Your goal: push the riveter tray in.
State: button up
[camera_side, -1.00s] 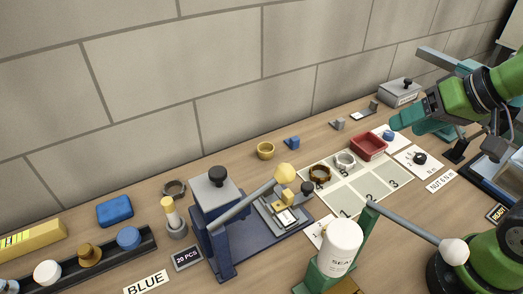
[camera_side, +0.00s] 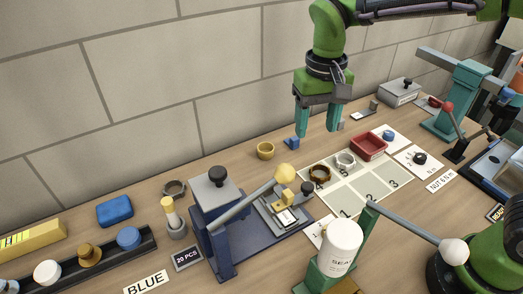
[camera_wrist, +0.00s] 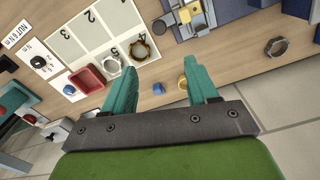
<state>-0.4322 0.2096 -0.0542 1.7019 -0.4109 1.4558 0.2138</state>
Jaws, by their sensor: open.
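The riveter (camera_side: 213,198) is a blue stand with a grey block on top and a grey lever ending in a yellow ball (camera_side: 284,173). Its tray (camera_side: 284,215) is a grey slide on the blue base, reaching out to the right of the stand. It carries a small yellow part and has a black knob (camera_side: 306,188) at its outer end. In the wrist view the tray (camera_wrist: 194,16) and its knob (camera_wrist: 158,27) show at the top. My gripper (camera_side: 316,130) is open and empty, fingers pointing down, above the table behind the tray; its fingers (camera_wrist: 158,72) also show in the wrist view.
A brown ring (camera_side: 320,174), a white ring (camera_side: 345,161) and a red bin (camera_side: 369,147) are to the right. A white bottle (camera_side: 342,241) stands in front.

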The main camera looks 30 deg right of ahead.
aim_at(306, 185)
notch_tip(306, 185, down, 17)
jog(key=shift+s+r, duration=0.1)
dwell(0.3)
jog(key=shift+c, duration=0.4)
grip_shut()
jog(key=shift+a, duration=0.1)
